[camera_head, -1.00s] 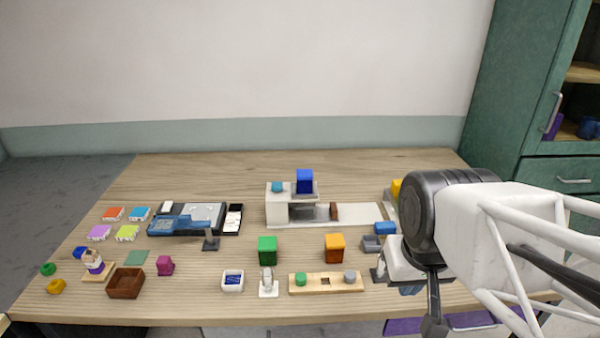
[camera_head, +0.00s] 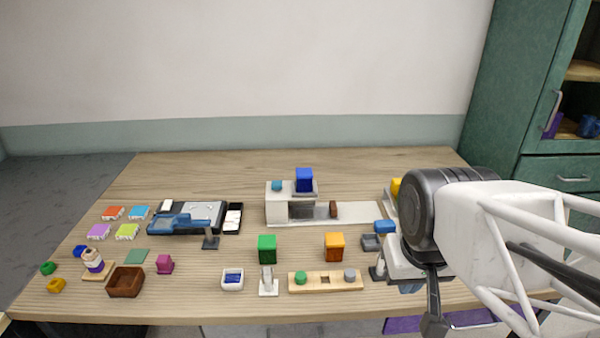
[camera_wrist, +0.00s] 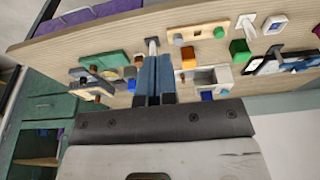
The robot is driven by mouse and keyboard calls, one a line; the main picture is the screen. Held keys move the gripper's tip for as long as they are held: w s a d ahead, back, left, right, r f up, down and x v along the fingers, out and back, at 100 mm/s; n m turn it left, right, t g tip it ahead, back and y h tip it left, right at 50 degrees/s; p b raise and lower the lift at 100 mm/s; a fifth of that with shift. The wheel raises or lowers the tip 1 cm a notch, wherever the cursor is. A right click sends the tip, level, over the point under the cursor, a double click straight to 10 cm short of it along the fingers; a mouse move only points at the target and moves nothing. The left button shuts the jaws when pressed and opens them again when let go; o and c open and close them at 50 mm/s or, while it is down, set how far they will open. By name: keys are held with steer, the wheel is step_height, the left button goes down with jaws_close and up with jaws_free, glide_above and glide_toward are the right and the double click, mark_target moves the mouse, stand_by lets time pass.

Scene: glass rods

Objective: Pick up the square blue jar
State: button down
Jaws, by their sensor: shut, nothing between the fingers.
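The square blue jar (camera_head: 304,180) stands upright on the raised right part of a white-grey stand (camera_head: 280,208), towards the back of the table. In the wrist view its blue (camera_wrist: 206,95) shows small beyond the stand. My gripper (camera_wrist: 153,62) is shut and empty, its blue-grey fingers pressed together in the wrist view. In the head view my gripper is low at the right, near the table's front, mostly hidden by my own arm. It is well to the right of the jar and apart from it.
A small teal piece (camera_head: 277,186) sits beside the jar on the stand. A green jar (camera_head: 267,249) and an orange jar (camera_head: 334,247) stand in front. Bare table lies behind the stand.

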steer(key=shift+c, duration=1.4)
jaws_free()
steer(key=t+y, duration=0.1)
steer(key=t, duration=0.8)
glide_toward(305, 181)
steer(key=s+d+r, duration=0.1)
steer(key=s+d, duration=0.2)
steer(key=s, duration=0.2)
steer(key=w+a+f+t, duration=0.1)
steer(key=w, duration=0.2)
steer(key=w+a+f+t, duration=0.1)
steer(key=w+f, duration=0.1)
steer(key=w+a+f+t, duration=0.1)
steer(key=w+f, duration=0.1)
steer(key=w, duration=0.1)
steer(key=shift+w+a+h, duration=0.2)
steer(key=shift+w+h, duration=0.1)
steer(key=shift+h, duration=0.1)
steer(key=shift+w, duration=0.1)
steer(key=shift+x, duration=1.15)
steer(key=shift+w, duration=0.15)
